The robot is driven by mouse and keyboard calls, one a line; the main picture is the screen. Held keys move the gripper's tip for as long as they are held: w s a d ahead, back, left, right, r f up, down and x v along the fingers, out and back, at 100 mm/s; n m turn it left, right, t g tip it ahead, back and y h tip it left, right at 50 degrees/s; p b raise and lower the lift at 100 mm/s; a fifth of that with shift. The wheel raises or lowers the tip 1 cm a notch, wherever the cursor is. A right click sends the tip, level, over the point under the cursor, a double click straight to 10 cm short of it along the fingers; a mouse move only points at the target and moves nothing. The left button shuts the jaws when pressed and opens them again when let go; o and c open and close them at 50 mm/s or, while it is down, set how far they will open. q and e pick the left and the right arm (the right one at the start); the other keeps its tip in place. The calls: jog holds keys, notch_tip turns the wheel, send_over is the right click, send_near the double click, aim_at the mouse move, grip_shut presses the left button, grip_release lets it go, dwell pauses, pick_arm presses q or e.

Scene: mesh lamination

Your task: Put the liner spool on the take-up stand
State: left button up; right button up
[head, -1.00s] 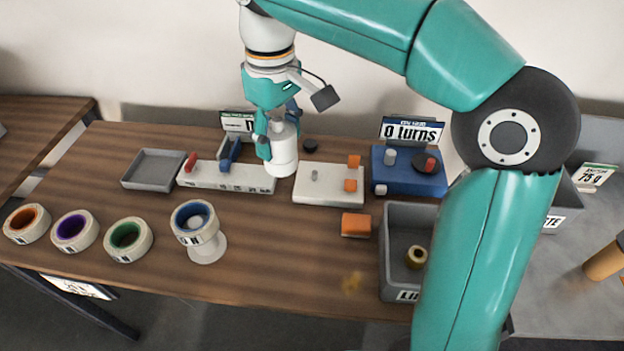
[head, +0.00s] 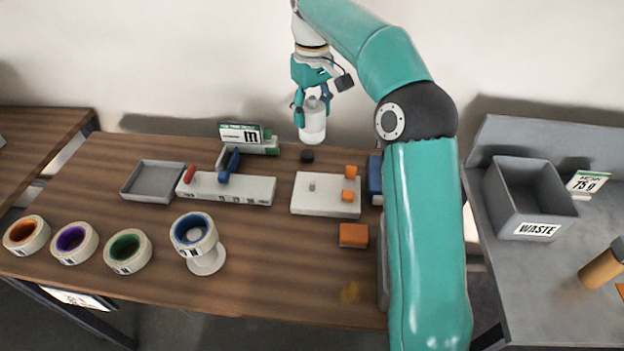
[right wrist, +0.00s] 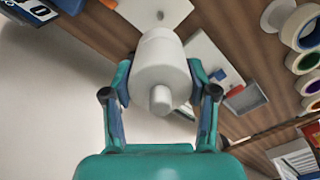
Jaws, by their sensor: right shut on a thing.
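My right gripper (head: 312,110) is shut on a white cylinder (head: 312,128) and holds it upright above the table's back edge. In the right wrist view the cylinder (right wrist: 160,72) sits between both fingers, with a narrower stub at its near end. I cannot tell for certain that it is the liner spool. A white block (head: 312,203) with a short grey peg and orange pieces stands in front of the gripper. A blue stand (head: 375,180) is mostly hidden behind my right arm. No label shows which is the take-up stand. My left gripper is out of view.
Orange, purple and green rolls (head: 125,251) line the front left; a blue-cored roll (head: 193,233) sits on a white pedestal. A grey tray (head: 134,194), white bar (head: 245,190) and orange block (head: 353,235) are on the table. A waste bin (head: 503,205) stands right.

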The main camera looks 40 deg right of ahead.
aim_at(312, 182)
notch_tip(312, 182, down, 18)
jog(key=shift+f, duration=0.1)
dwell(0.4)
jog(key=shift+f+b, duration=0.15)
jog(key=shift+b, duration=0.2)
jog(key=o, duration=1.3)
notch_tip(312, 182, up, 12)
jog(key=shift+r, duration=0.2)
jog(key=shift+s+f, duration=0.1)
